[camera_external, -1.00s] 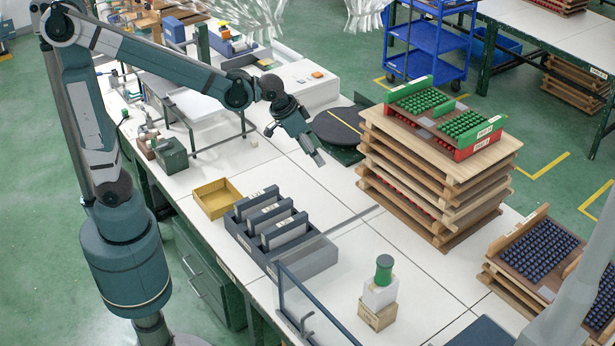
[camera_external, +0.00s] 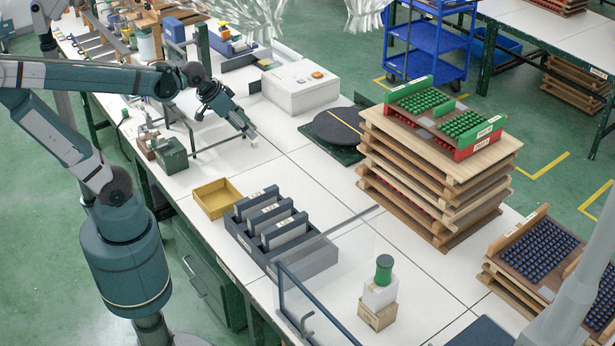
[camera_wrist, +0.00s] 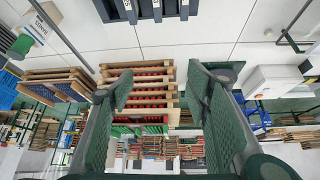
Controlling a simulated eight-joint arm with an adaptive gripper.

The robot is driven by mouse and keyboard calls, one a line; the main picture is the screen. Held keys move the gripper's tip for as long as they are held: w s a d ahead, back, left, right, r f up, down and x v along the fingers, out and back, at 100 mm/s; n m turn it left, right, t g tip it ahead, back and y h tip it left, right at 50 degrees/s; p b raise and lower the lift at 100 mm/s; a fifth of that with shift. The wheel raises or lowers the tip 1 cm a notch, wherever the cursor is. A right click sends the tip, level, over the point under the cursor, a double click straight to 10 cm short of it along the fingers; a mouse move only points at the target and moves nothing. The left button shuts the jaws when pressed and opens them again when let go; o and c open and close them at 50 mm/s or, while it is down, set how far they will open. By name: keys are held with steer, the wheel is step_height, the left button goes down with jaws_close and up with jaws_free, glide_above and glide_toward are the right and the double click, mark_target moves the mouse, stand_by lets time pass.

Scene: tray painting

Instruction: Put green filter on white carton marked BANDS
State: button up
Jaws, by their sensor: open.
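The white carton rests on a brown carton (camera_external: 377,315) near the front of the bench. In the wrist view the filter (camera_wrist: 21,45) and white carton (camera_wrist: 40,24) show at the upper left; the carton's print is too small to read surely. My gripper (camera_external: 250,133) is open and empty over the far left part of the bench, well away from the filter. Its two fingers (camera_wrist: 165,85) stand wide apart in the wrist view.
A grey rack (camera_external: 243,235) with upright dividers and a yellow tray (camera_external: 215,211) stand at mid-bench. A tall stack of wooden trays (camera_external: 435,195) is to the right. A clear panel with a dark frame (camera_external: 279,292) stands left of the cartons. The bench between rack and stack is mostly clear.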

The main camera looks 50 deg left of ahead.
steer(key=s+a+f+n, duration=0.1)
steer(key=s+a+f, duration=0.1)
steer(key=s+a, duration=0.5)
steer(key=shift+s+f+t+y, duration=0.15)
steer(key=shift+s+t+y, duration=0.15)
steer(key=shift+y, duration=0.1)
